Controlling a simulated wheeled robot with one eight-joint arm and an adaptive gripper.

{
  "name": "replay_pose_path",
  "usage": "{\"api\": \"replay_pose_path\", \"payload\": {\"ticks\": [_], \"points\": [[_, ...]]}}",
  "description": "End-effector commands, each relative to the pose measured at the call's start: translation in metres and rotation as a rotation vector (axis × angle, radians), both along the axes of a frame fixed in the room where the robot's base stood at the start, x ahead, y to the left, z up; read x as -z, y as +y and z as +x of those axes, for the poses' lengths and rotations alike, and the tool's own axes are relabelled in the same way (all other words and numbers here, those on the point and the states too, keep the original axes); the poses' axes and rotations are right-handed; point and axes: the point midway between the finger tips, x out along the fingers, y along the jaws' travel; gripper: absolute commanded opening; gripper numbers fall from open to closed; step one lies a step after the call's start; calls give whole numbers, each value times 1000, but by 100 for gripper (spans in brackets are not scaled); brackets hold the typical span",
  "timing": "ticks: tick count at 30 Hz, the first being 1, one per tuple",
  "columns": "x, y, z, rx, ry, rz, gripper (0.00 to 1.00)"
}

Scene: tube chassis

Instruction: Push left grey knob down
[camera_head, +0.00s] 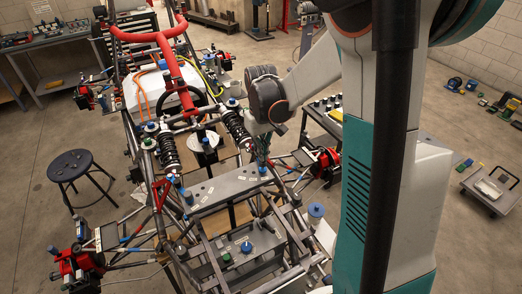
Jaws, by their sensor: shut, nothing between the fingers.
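A grey panel (228,187) lies across the tube chassis (165,215) near the middle of the head view. Small pale labels and small fittings sit on its top. A lower grey box (236,247) has a blue cap and a green cap on it. I cannot clearly pick out the left grey knob at this size. My gripper (262,156) points down from my wrist over the far right end of the panel. Its fingers are small and dark and look shut, with nothing seen between them. I cannot tell whether the fingertips touch anything.
Red tubing (160,40) and dark coil springs (168,152) rise beyond the panel. A black cart (325,120) stands behind my arm. A round black stool (70,165) is at the left. Open floor lies left of the chassis.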

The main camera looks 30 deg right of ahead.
Motion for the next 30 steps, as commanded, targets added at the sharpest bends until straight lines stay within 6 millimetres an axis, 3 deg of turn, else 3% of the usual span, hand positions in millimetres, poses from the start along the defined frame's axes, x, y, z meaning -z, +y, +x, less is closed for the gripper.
{"api": "replay_pose_path", "payload": {"ticks": [11, 21, 26, 30], "points": [[23, 0, 0, 0, 0, 0, 0], [22, 0, 0, 0, 0, 0, 0], [13, 1, 1, 0, 0, 0, 0], [-11, 3, 5, -1, 0, 0, 0]]}}
